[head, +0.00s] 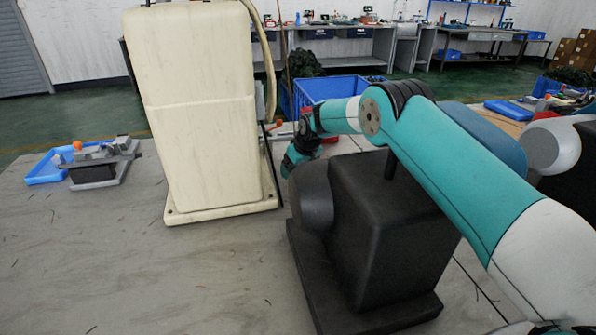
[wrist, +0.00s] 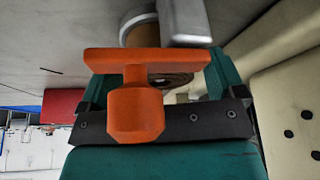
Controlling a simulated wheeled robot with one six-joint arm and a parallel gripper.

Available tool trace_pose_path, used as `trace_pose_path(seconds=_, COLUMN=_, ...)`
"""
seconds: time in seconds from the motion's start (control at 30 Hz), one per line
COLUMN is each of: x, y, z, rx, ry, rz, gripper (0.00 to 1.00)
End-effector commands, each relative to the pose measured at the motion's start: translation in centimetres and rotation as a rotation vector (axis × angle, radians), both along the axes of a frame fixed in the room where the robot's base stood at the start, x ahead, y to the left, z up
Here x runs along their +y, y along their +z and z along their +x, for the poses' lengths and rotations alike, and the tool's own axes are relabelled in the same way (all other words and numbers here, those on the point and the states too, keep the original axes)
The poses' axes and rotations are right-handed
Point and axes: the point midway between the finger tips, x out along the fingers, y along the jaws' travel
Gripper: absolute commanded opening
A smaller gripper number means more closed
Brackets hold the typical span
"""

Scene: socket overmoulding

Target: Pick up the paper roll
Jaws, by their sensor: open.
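No paper roll can be made out with certainty. In the wrist view, a short brown-and-white cylinder (wrist: 140,30) shows at the top, partly hidden by a grey metal block (wrist: 187,22); I cannot tell if it is the roll. An orange T-shaped handle (wrist: 136,112) fills the middle of the wrist view and hides part of a dark ringed disc (wrist: 172,80). My gripper (head: 291,164) is open and points down behind the black machine in the head view. Its fingertips and the space below them are mostly hidden there.
A tall cream machine housing (head: 205,110) stands left of my gripper, and a black machine block (head: 395,235) stands below my arm. A blue tray (head: 45,169) and a small grey fixture (head: 95,171) lie at the left. The bench front left is clear.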

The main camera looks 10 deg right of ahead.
Motion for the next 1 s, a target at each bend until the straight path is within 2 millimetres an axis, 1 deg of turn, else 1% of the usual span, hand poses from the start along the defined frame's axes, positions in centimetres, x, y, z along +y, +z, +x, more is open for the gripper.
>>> trace_pose_path(seconds=0.17, x=0.0, y=0.0, z=0.1, rx=-0.001, ry=0.0, rz=0.0, gripper=0.89)
trace_pose_path(seconds=0.2, x=0.0, y=0.0, z=0.0, rx=-0.001, ry=0.0, rz=0.0, gripper=0.86)
trace_pose_path(seconds=0.27, x=0.0, y=0.0, z=0.0, rx=-0.001, ry=0.0, rz=0.0, gripper=0.73)
trace_pose_path(seconds=0.3, x=0.0, y=0.0, z=0.0, rx=-0.001, ry=0.0, rz=0.0, gripper=0.63)
trace_pose_path(seconds=0.37, x=0.0, y=0.0, z=0.0, rx=-0.001, ry=0.0, rz=0.0, gripper=0.5)
trace_pose_path(seconds=0.4, x=0.0, y=0.0, z=0.0, rx=-0.001, ry=0.0, rz=0.0, gripper=0.4)
trace_pose_path(seconds=0.43, x=0.0, y=0.0, z=0.0, rx=-0.001, ry=0.0, rz=0.0, gripper=0.35)
trace_pose_path(seconds=0.77, x=0.0, y=0.2, z=0.1, rx=-0.001, ry=0.0, rz=0.0, gripper=0.35)
trace_pose_path(seconds=0.87, x=0.0, y=0.8, z=0.1, rx=-0.002, ry=0.0, rz=0.0, gripper=0.35)
trace_pose_path(seconds=1.0, x=0.0, y=2.6, z=0.1, rx=-0.005, ry=0.0, rz=0.001, gripper=0.35)
